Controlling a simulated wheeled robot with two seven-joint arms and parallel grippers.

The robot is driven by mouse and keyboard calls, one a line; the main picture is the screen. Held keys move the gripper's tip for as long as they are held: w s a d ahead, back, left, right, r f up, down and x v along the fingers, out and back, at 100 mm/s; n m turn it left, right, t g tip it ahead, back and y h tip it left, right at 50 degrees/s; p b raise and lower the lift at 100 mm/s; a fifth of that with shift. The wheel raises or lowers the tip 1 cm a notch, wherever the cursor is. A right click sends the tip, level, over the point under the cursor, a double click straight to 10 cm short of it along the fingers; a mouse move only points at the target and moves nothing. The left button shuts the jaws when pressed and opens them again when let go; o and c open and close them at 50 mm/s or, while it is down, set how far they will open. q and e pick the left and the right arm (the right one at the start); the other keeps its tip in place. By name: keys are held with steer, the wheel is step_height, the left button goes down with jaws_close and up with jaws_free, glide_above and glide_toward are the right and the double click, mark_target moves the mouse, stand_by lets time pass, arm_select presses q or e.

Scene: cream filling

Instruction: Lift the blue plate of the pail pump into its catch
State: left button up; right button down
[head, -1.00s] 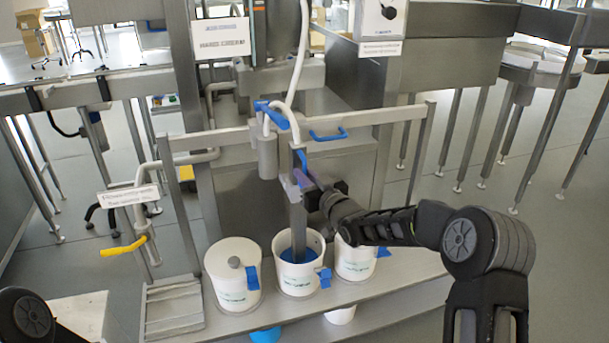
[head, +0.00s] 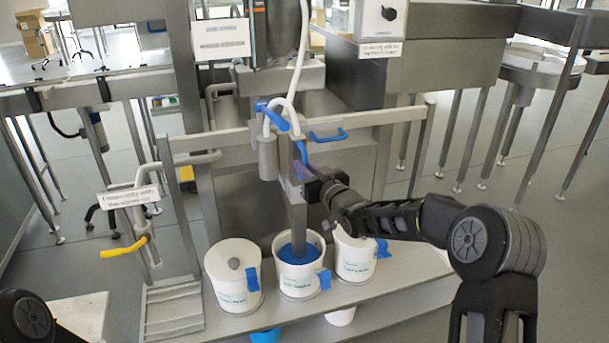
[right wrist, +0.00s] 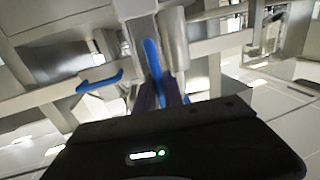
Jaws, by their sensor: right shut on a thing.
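The blue plate (head: 299,254) of the pump sits inside the middle white pail (head: 299,279), near its rim and below the steel pump post (head: 298,222). My right gripper (head: 302,182) is at the post, well above the pail, shut on part of the pump; the exact grip is partly hidden. In the right wrist view its fingers (right wrist: 161,96) close near an upright blue lever (right wrist: 153,58). The blue lever also shows in the head view (head: 302,152), just above the gripper. I cannot tell which part is the catch. My left gripper is out of view.
A lidded white pail (head: 233,280) stands left and another pail (head: 354,258) right of the middle one on a steel shelf (head: 385,280). A horizontal rail (head: 375,117) with a blue handle (head: 328,135) runs behind. A yellow-handled valve (head: 125,247) is at left.

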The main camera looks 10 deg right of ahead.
step_height(320, 180, up, 15)
steer(key=p, duration=0.3)
steer(key=shift+f, duration=0.2)
steer(key=shift+r, duration=0.1)
steer(key=c, duration=1.6)
jaws_free()
steer(key=shift+c, duration=0.2)
steer(key=shift+o, duration=0.9)
steer(key=shift+f, duration=0.3)
steer(key=b+v, duration=0.1)
steer(key=v, duration=0.6)
steer(key=shift+s+b, duration=0.35)
steer(key=shift+b, duration=0.05)
